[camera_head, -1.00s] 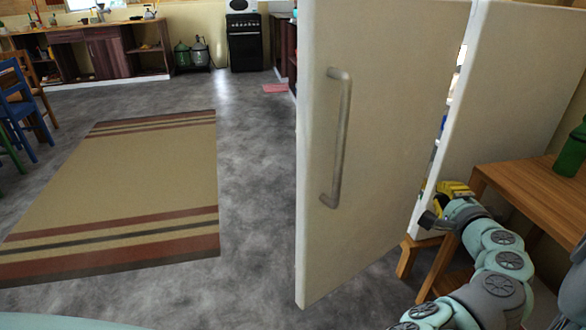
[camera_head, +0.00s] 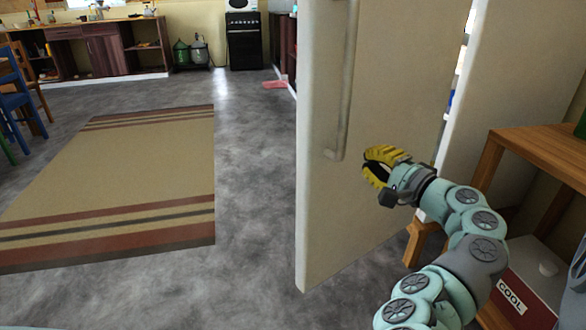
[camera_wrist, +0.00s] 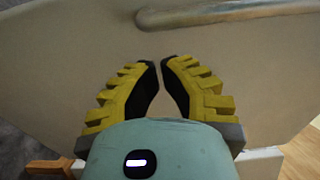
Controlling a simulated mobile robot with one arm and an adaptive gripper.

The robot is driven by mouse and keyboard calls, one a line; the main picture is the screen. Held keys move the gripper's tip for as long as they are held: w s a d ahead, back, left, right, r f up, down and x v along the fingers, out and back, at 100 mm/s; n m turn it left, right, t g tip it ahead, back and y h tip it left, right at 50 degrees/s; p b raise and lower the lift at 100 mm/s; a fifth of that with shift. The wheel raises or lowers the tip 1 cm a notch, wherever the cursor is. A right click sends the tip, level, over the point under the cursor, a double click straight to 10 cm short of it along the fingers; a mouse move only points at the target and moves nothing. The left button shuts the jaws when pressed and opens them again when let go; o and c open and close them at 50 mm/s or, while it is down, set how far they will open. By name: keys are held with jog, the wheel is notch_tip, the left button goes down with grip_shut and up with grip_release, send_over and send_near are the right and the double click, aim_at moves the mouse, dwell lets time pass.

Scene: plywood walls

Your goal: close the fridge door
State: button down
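The fridge door (camera_head: 390,110) is a cream panel standing ajar, with a gap between it and the fridge body (camera_head: 515,75) on the right. Light-coloured contents show in the gap. A grey bar handle (camera_head: 347,85) runs up the door's outer face; it also crosses the top of the wrist view (camera_wrist: 230,13). My gripper (camera_head: 372,168), with yellow ribbed fingers, is in front of the outer face, right of the handle's lower end. In the wrist view the fingertips (camera_wrist: 164,62) are close together with a narrow gap and nothing between them. Contact with the door cannot be told.
A wooden table (camera_head: 545,150) stands right of the door, close to my arm, with a box marked COOL (camera_head: 530,285) below it. A striped rug (camera_head: 115,185) lies on the left. The grey floor (camera_head: 250,190) left of the door is clear.

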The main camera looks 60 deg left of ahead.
aim_at(342, 145)
jog(key=a+b, duration=0.1)
jog(key=a, duration=0.7)
jog(key=shift+s+a, duration=0.15)
jog(key=shift+a, duration=0.2)
